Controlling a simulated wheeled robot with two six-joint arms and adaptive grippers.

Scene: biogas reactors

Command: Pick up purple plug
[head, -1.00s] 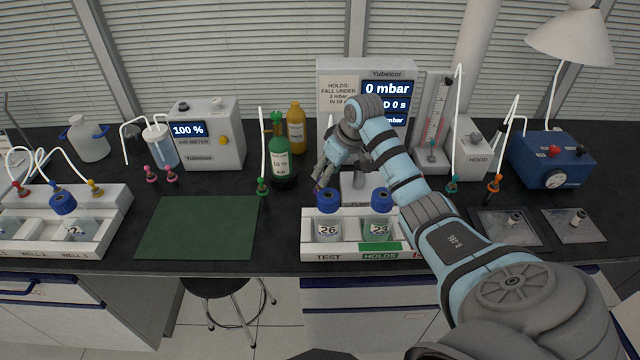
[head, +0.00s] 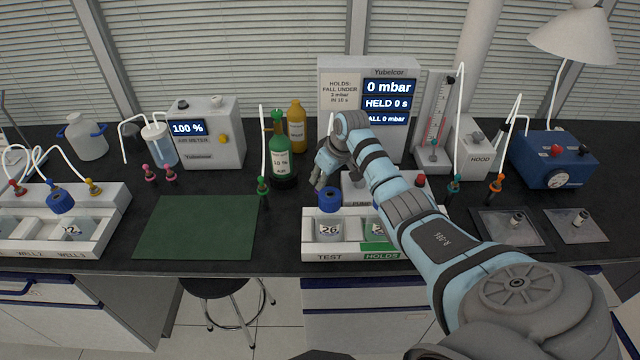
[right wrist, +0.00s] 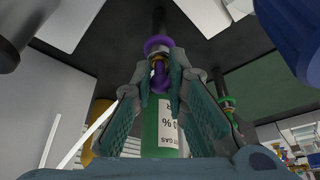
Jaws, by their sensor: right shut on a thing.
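The purple plug (right wrist: 159,72) shows in the right wrist view between my right gripper's fingers, with a purple collar and a dark stem beyond it. My right gripper (right wrist: 172,90) is shut on it. In the head view, the right gripper (head: 320,182) hangs over the bench, just right of the green bottle and behind the test rack; the plug is too small and covered to make out there. Whether the plug is clear of any surface I cannot tell. My left gripper is not in view.
The green bottle (head: 281,160) and orange bottle (head: 297,128) stand close left of the gripper. The blue-capped jar (head: 329,228) is in the white rack (head: 311,254) in front. The pressure display (head: 389,88) stands behind. The green mat (head: 197,228) is clear.

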